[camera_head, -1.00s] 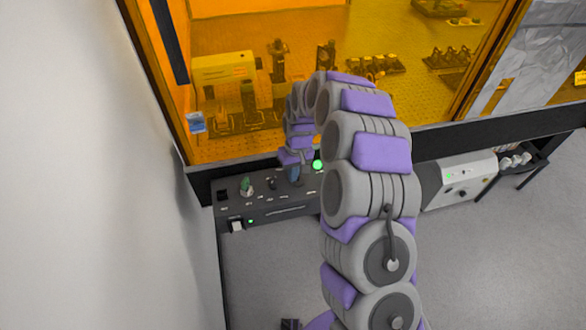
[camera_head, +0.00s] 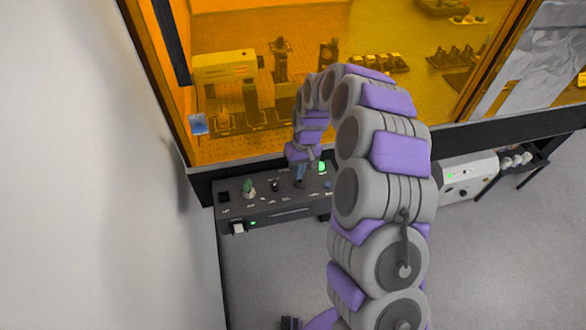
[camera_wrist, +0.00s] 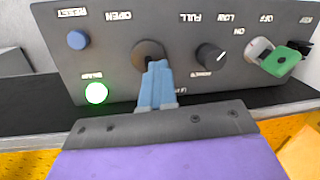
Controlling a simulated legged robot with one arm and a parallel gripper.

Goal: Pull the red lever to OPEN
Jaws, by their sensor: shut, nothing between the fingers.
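No red lever can be made out in either view. In the wrist view the control panel (camera_wrist: 110,55) appears upside down. A brownish round fitting (camera_wrist: 143,49) sits near its OPEN label, partly hidden behind the fingertips. My gripper (camera_wrist: 156,68) has blue fingers that are shut with nothing between them. Their tips overlap the fitting in the picture; I cannot tell whether they touch it. In the head view the gripper (camera_head: 299,176) is at the panel (camera_head: 290,208), between a black knob (camera_head: 275,185) and a lit green lamp (camera_head: 321,168).
In the wrist view a blue RESET button (camera_wrist: 78,39) and the green lamp (camera_wrist: 96,93) are left of the fingers. The black knob (camera_wrist: 210,57) and a green key (camera_wrist: 276,63) are right. An amber-windowed enclosure (camera_head: 235,148) stands behind the panel. Grey floor (camera_head: 510,260) is clear at right.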

